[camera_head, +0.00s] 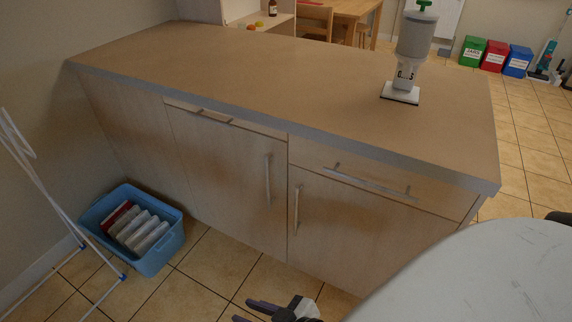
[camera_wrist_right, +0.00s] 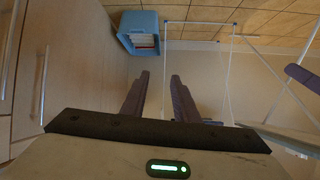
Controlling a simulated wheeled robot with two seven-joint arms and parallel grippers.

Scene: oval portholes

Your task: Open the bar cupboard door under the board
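The bar counter has a wide wooden board (camera_head: 270,75) on top. Below it are two closed cupboard doors, a left door (camera_head: 225,170) and a right door (camera_head: 345,225), each with a vertical bar handle: the left handle (camera_head: 267,180) and the right handle (camera_head: 297,208). My right gripper (camera_head: 244,311) is low in front of the doors, apart from both handles. In the right wrist view its fingers (camera_wrist_right: 157,80) are apart with nothing between them; the door fronts and handles (camera_wrist_right: 43,85) are to their left. A dark finger-like piece (camera_wrist_right: 302,75) there may be my left gripper; its state is unclear.
Closed drawers with horizontal handles (camera_head: 365,183) sit above the doors. A blue crate (camera_head: 155,255) holding several boxes stands on the floor at left beside a white drying rack (camera_head: 50,195). A dispenser (camera_head: 408,55) stands on the board. Tiled floor before the doors looks clear.

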